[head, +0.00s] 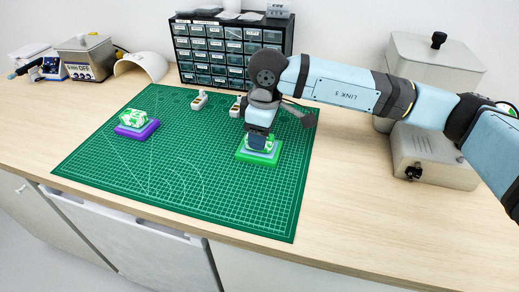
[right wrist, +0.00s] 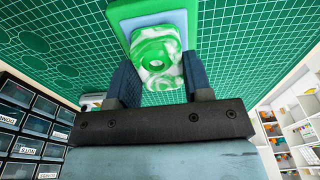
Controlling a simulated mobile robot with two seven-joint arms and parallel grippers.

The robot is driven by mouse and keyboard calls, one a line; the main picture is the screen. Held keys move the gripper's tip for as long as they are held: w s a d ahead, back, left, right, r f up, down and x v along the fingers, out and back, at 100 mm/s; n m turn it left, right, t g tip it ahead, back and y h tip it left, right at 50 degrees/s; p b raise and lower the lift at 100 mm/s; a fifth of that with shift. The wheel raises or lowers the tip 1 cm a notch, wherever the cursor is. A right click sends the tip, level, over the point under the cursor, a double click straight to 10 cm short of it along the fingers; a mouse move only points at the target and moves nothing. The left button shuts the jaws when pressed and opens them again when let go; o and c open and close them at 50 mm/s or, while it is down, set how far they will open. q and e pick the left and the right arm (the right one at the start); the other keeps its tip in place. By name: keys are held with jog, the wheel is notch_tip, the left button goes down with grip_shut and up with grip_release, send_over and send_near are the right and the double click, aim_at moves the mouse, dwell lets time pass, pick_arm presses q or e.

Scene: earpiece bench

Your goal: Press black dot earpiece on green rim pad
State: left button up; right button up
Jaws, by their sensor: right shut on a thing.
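The green rim pad (head: 259,157) lies on the cutting mat, with a light blue inner face. Its green rim and blue face also show in the right wrist view (right wrist: 137,21). My right gripper (head: 258,141) points down over this pad, its dark blue fingers shut on a green-and-white marbled earpiece (right wrist: 158,52). The earpiece overlaps the pad in the right wrist view; I cannot tell whether they touch. No black dot shows on it. A purple rim pad (head: 137,133) to the left bears another green-and-white marbled piece (head: 133,117). My left gripper is not in view.
The green cutting mat (head: 190,180) is mostly clear in front. Two small pale holders (head: 199,100) stand near its back edge, one partly behind my arm. A drawer cabinet (head: 211,52) stands behind, with a metal box (head: 433,157) to the right.

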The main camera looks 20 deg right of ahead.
jog(key=shift+f, duration=0.1)
dwell(0.9)
jog(key=o, duration=1.1)
jog(key=shift+c, duration=0.2)
notch_tip(320, 180, up, 14)
jog(key=d, duration=0.1)
jog(key=shift+s+p, duration=0.35)
jog(key=shift+s, duration=0.05)
jog(key=shift+f, duration=0.1)
